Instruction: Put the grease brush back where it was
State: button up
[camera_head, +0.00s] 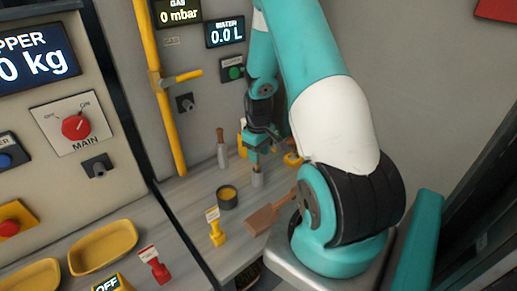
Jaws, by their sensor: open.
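My gripper (256,160) is open at the back of the grey counter, pointing down. A small grey cylindrical piece (257,178) stands right below its fingertips; I cannot tell whether they touch. A tool with a brown handle and pale lower part (221,150) stands upright to the left of my gripper. I cannot tell for sure which thing is the grease brush; it may be partly hidden by my gripper. A dark pot with yellow contents (228,197) stands in front, to the left of my gripper.
A brown wooden paddle (268,216) lies near my arm's base. A yellow tagged piece (216,228) and a red tagged piece (153,263) stand toward the front. A yellow pipe (158,90) runs down the wall. Yellow trays (103,247) lie at the left.

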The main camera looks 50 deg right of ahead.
notch_tip(320, 180, up, 12)
jog(key=b, duration=0.3)
jog(key=shift+b, duration=0.4)
jog(key=a+r+n+t+y, duration=0.1)
jog(key=a+r+n, duration=0.15)
jog(key=a, duration=0.75)
jog(key=a+r+n+y, duration=0.1)
jog(key=a+r, duration=0.3)
jog(key=a, duration=0.7)
jog(key=s+a+r+n+y, duration=0.1)
jog(key=s+a+r+n, duration=0.1)
jog(key=s+a, duration=0.5)
jog(key=s+a+r+n+g+y, duration=0.1)
jog(key=s+a+r+n, duration=0.1)
jog(key=s+a, duration=0.6)
jog(key=shift+a+r, duration=0.15)
jog(key=shift+a, duration=1.05)
